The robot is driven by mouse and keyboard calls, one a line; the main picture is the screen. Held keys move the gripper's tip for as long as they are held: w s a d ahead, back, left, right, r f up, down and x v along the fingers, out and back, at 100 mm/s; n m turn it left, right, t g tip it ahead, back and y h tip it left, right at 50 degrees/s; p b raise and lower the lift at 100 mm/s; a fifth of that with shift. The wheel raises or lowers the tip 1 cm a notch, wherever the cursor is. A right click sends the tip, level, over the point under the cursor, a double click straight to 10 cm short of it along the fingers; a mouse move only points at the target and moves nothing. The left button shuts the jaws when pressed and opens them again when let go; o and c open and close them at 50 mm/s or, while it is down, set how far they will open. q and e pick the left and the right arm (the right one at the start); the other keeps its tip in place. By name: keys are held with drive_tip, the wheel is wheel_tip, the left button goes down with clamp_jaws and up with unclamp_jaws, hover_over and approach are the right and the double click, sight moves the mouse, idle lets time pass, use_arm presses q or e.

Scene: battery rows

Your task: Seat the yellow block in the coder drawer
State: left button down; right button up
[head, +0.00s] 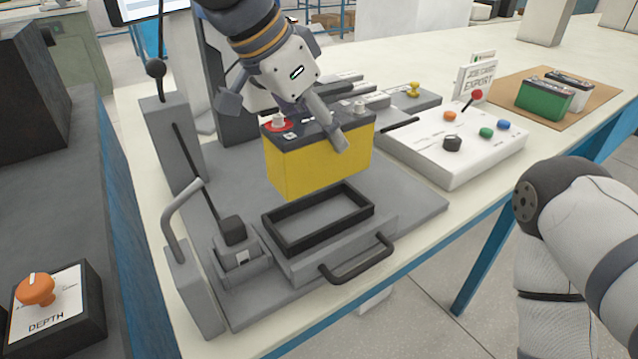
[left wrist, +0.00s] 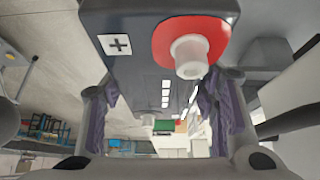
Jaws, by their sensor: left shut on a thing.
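The yellow block (head: 318,163) is a battery with a yellow body, a dark top and two pale terminals, one ringed in red. My left gripper (head: 312,128) is shut on it and holds it upright above the coder drawer (head: 327,260). The drawer is pulled out, with a black rectangular frame, an empty-looking grey inside and a black handle in front. In the left wrist view the battery's dark top (left wrist: 140,45) fills the upper middle, with a plus mark and the red-ringed terminal, between the purple finger pads. My right gripper is out of view; only my right arm shows.
A black-knobbed lever and a grey curved handle (head: 180,215) stand left of the drawer. A white control box (head: 455,145) with coloured knobs is to the right. A green battery (head: 544,97) and a white one sit on a brown mat. An orange DEPTH knob (head: 36,289) is lower left.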

sight(278, 133)
use_arm(q)
drive_tip(key=f, duration=0.8)
drive_tip(key=shift+s+f, duration=0.25)
drive_tip(key=shift+f, duration=0.25)
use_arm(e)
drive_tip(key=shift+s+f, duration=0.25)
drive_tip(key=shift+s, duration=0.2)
use_arm(q)
drive_tip(key=shift+f, duration=0.1)
drive_tip(key=c, duration=0.6)
unclamp_jaws()
drive_tip(key=shift+f, duration=0.1)
drive_tip(key=p+v, duration=0.1)
drive_tip(key=v, duration=1)
drive_tip(key=shift+s+a+r, duration=0.15)
drive_tip(key=shift+a+r, duration=0.05)
drive_tip(key=shift+r, duration=0.3)
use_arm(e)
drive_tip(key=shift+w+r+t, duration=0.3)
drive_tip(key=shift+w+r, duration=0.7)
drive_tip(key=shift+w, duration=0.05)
